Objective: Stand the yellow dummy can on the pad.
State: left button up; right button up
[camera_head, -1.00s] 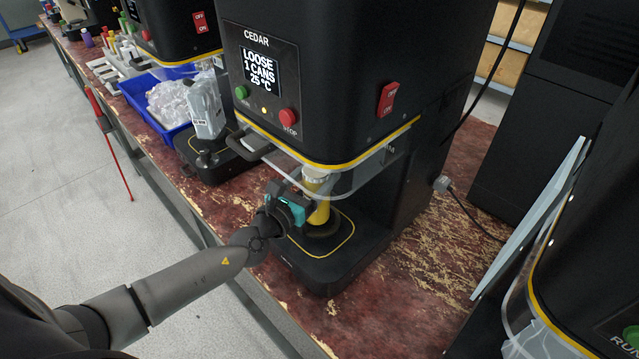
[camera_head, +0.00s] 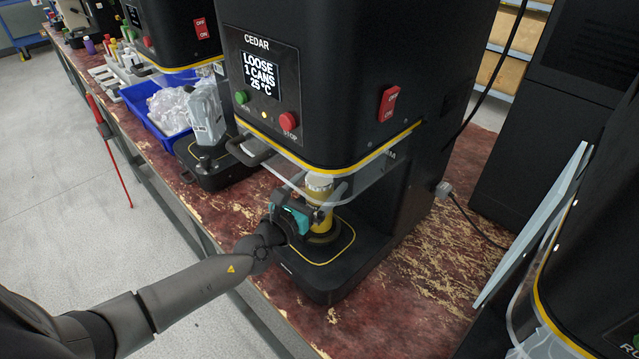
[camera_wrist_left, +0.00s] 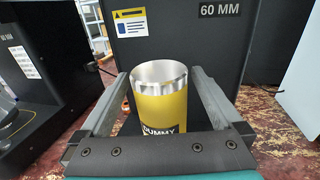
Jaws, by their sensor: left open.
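The yellow dummy can (camera_head: 326,220) has a bare silver rim and stands upright over the dark round pad (camera_head: 333,237) of the CEDAR machine, under its clear guard. Its foot appears to rest on the pad, though my gripper partly hides it. My left gripper (camera_head: 314,214) is open at the can, low on its body, with a finger to either side. In the left wrist view, the can (camera_wrist_left: 162,108) stands between the two grey fingers, with a visible gap at the right finger. Its open silver top faces up. My right gripper is out of view.
The machine's clear guard (camera_head: 355,182) hangs close above the can. A grey handle (camera_head: 250,150) juts out left. A second machine and a blue bin (camera_head: 135,97) with clear bags stand further left.

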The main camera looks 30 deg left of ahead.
pick_arm(q)
jog(key=s+a, duration=0.1)
jog(key=s, duration=1.1)
jog(key=shift+a+r, duration=0.15)
